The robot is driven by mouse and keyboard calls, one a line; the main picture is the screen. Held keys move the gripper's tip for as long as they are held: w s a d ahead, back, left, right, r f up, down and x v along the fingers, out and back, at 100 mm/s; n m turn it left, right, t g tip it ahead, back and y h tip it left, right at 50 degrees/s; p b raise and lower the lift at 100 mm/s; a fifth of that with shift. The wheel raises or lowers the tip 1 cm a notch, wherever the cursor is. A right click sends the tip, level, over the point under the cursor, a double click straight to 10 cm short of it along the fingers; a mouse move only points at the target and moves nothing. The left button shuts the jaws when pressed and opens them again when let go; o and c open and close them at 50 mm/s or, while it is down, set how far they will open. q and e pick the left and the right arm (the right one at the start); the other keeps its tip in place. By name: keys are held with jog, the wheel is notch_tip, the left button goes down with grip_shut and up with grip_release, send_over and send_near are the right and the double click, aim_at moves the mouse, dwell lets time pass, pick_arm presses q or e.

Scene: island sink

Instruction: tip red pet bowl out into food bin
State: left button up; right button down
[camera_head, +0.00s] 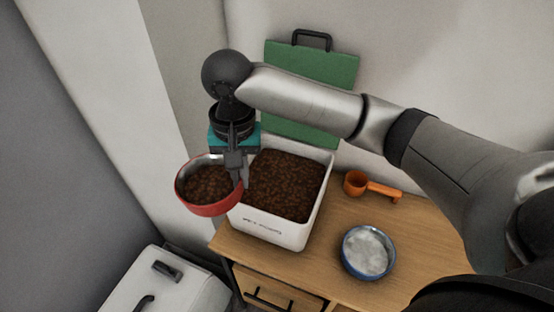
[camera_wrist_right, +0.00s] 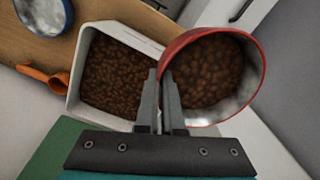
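The red pet bowl (camera_head: 208,209) holds brown kibble and hangs just left of the food bin in the head view, about level with its rim. It also shows in the right wrist view (camera_wrist_right: 258,72), where the kibble is inside it. My right gripper (camera_head: 238,180) is shut on the bowl's rim, seen also in the right wrist view (camera_wrist_right: 164,92). The bowl looks close to upright. The white food bin (camera_head: 275,232) stands on the wooden cabinet, open and full of brown kibble; it shows in the right wrist view too (camera_wrist_right: 84,60). My left gripper is not in view.
An orange scoop (camera_head: 372,187) and a blue bowl (camera_head: 368,252) with pale contents sit right of the bin on the wooden cabinet top (camera_head: 325,258). A green board-like thing with a black handle (camera_head: 340,72) stands behind. A white lidded container (camera_head: 165,285) is below left.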

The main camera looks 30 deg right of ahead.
aim_at(219, 181)
jog(key=w+a+m+p, duration=0.1)
jog(key=m+p, duration=0.1)
jog(key=p, duration=0.1)
jog(key=w+a+m+p, duration=0.1)
jog(key=w+m+p, duration=0.1)
jog(key=p, duration=0.2)
jog(key=w+f+m+p, duration=0.1)
jog(key=m+p, duration=0.2)
jog(key=shift+w+a, duration=0.15)
jog(key=shift+a, duration=0.25)
jog(key=m+p, duration=0.1)
jog(key=p, duration=0.1)
jog(key=f+m+p, duration=0.1)
jog(key=p, duration=0.1)
jog(key=f+m+p, duration=0.1)
jog(key=p, duration=0.1)
jog(key=shift+s+a+t, duration=0.3)
jog(key=shift+a+t, duration=0.05)
jog(key=shift+t, duration=0.05)
jog(key=m+p, duration=0.1)
jog(key=s+f+p, duration=0.1)
jog(key=p, duration=0.1)
jog(key=s+m+p, duration=0.1)
jog(key=p, duration=0.1)
jog(key=shift+s+a+f+m, duration=0.2)
jog(key=shift+a+f+m, duration=0.05)
jog(key=shift+f+m, duration=0.05)
jog(key=shift+s+f+m+p, duration=0.3)
jog(key=shift+s+f+p, duration=0.15)
jog(key=shift+p, duration=0.1)
